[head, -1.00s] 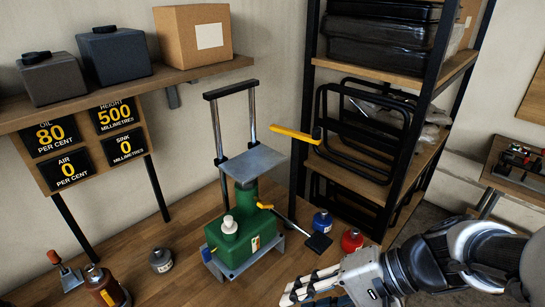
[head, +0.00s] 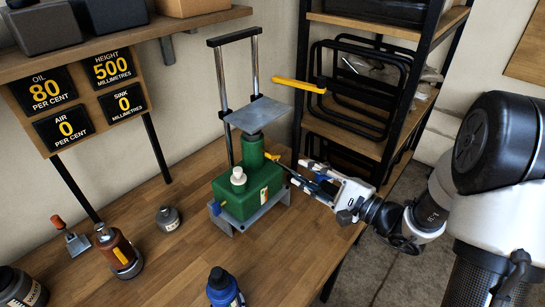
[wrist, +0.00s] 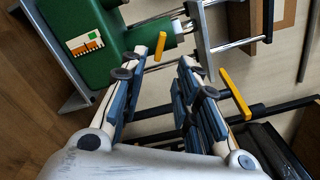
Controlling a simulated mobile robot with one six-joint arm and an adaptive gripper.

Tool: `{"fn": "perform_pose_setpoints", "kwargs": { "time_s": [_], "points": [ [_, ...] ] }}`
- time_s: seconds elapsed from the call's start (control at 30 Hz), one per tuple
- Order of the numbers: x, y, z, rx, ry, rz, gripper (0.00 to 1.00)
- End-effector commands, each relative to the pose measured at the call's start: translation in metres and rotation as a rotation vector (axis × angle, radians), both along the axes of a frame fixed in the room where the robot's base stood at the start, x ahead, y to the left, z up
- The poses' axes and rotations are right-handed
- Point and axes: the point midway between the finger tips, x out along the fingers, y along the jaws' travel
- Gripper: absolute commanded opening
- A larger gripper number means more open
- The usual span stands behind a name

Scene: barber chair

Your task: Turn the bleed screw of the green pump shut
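The green pump (head: 243,190) stands on a grey metal base on the wooden bench, a white cap on its top. The bleed screw's small yellow tab (head: 272,157) sticks out at the pump's right side. It also shows in the wrist view (wrist: 160,47). My gripper (head: 300,169) is open and empty, right of the pump, pointing at it. In the wrist view the fingers (wrist: 163,62) stand apart, and the yellow tab appears between their tips, nearer the left finger. Whether they touch it I cannot tell.
A long yellow handle (head: 298,85) sticks out above the gripper, beside a grey plate (head: 258,113). A blue bottle (head: 224,288) and a brown bottle (head: 118,252) stand on the bench. Signs (head: 75,97) read oil 80, air 0, height 500, sink 0. A shelf rack (head: 385,100) stands behind.

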Motion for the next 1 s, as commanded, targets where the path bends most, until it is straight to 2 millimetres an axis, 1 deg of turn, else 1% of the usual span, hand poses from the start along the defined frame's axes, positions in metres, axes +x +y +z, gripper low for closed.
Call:
{"fn": "perform_pose_setpoints", "kwargs": {
  "time_s": [0.03,0.3,0.5,0.7,0.97,1.0],
  "points": [
    [0.007,0.011,-0.001,-0.002,-0.002,0.006,0.29],
    [0.042,0.057,-0.001,-0.001,-0.001,0.006,0.29],
    [0.062,0.08,-0.001,-0.001,0.0,0.003,0.29],
    [0.07,0.09,0.0,0.0,0.0,0.001,0.29],
    [0.07,0.09,0.0,0.0,0.002,0.0,0.29],
    [0.07,0.09,0.0,-0.001,0.001,0.001,0.27]
  ]
}}
